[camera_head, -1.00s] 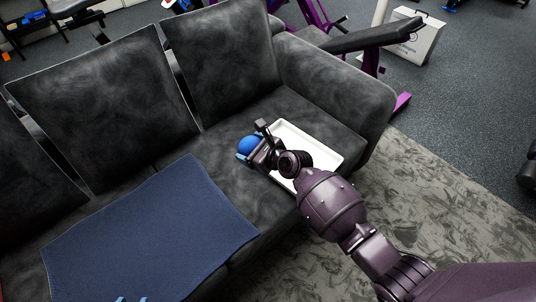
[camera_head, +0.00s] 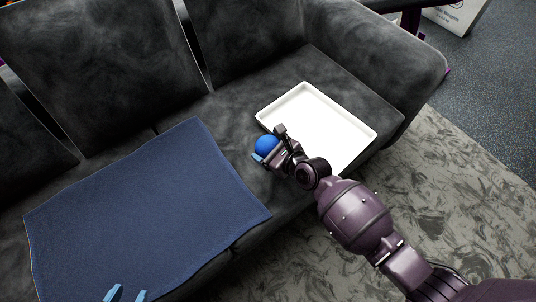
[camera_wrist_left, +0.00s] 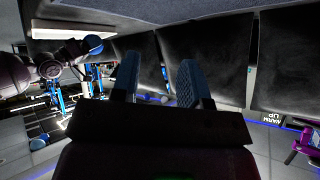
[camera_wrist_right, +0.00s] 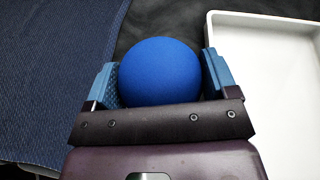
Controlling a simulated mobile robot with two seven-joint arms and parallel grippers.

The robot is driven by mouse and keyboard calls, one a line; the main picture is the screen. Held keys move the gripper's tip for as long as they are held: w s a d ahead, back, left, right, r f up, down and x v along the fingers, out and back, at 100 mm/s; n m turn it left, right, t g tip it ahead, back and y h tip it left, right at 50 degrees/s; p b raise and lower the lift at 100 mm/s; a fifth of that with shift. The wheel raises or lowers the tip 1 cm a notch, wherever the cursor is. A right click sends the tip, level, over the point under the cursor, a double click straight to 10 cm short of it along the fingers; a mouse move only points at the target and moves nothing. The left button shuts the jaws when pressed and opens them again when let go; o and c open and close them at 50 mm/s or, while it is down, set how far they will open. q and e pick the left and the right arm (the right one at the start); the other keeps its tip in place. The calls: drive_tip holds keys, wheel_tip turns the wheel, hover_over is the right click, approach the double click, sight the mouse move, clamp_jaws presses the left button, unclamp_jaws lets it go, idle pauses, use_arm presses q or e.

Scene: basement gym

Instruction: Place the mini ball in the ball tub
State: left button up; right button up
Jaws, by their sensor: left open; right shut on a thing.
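The blue mini ball (camera_head: 266,146) is held between the fingers of my right gripper (camera_head: 273,150), above the sofa seat. In the right wrist view the ball (camera_wrist_right: 160,72) sits between the two blue fingertips of the right gripper (camera_wrist_right: 163,85). A white shallow open tray (camera_head: 290,97), likely the ball tub, lies on the sofa seat just right of the ball; its rim also shows in the right wrist view (camera_wrist_right: 265,22). My left gripper (camera_head: 126,295) is open and empty at the bottom edge of the head view; its fingers show in the left wrist view (camera_wrist_left: 158,80).
A dark blue cloth (camera_head: 140,215) lies on the sofa seat left of the ball. The grey sofa (camera_head: 235,105) has back cushions behind and an armrest (camera_head: 385,45) right of the tray. Patterned carpet (camera_head: 470,190) lies in front.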

drive_tip(key=shift+f, duration=0.75)
drive_tip(key=f+b, duration=0.1)
drive_tip(key=f, duration=0.1)
drive_tip(key=f+b, duration=0.1)
drive_tip(key=b, duration=0.1)
drive_tip(key=shift+s+f, duration=0.2)
drive_tip(key=shift+f, duration=0.2)
drive_tip(key=shift+w+f, duration=0.1)
drive_tip(key=shift+f, duration=0.1)
use_arm(q)
drive_tip(key=shift+a+f+t, duration=0.15)
drive_tip(key=shift+f+t, duration=0.2)
drive_tip(key=shift+t, duration=0.35)
use_arm(e)
drive_tip(key=shift+w, duration=0.1)
drive_tip(key=shift+r, duration=0.2)
drive_tip(key=shift+f, duration=0.1)
drive_tip(key=shift+f+b, duration=0.15)
drive_tip(key=shift+b, duration=0.15)
use_arm(q)
drive_tip(key=shift+w, duration=0.1)
use_arm(e)
drive_tip(key=o, duration=0.8)
use_arm(q)
drive_tip(key=shift+r, duration=0.1)
